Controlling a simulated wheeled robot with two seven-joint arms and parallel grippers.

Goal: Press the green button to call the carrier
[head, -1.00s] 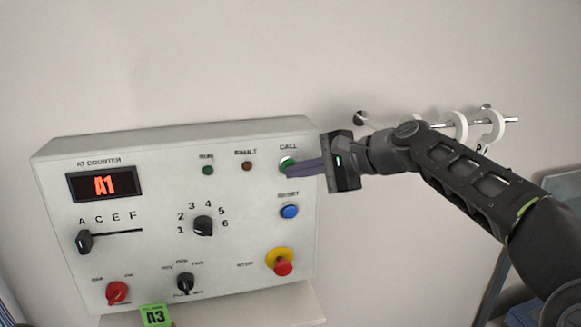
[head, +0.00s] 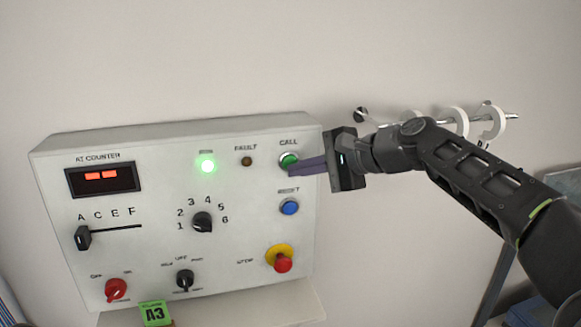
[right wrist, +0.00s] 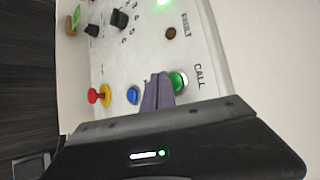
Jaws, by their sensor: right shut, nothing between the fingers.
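The green CALL button (head: 288,160) sits at the upper right of the white control panel (head: 150,205). It also shows in the right wrist view (right wrist: 179,81). My right gripper (head: 292,170) is shut and empty, its purple fingers pointing at the panel just below and to the right of the button. The tips overlap the button's lower edge in the picture; I cannot tell whether they touch it. The counter display (head: 103,178) shows two red dashes. A green lamp (head: 207,166) at the panel's top is lit. My left gripper is not in view.
The blue RESET button (head: 290,207) and the red stop button (head: 282,263) on yellow lie below CALL. The FAULT lamp (head: 246,161) is unlit. A green A3 tag (head: 155,314) stands below the panel. A rail (head: 512,118) with white hooks is at the right.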

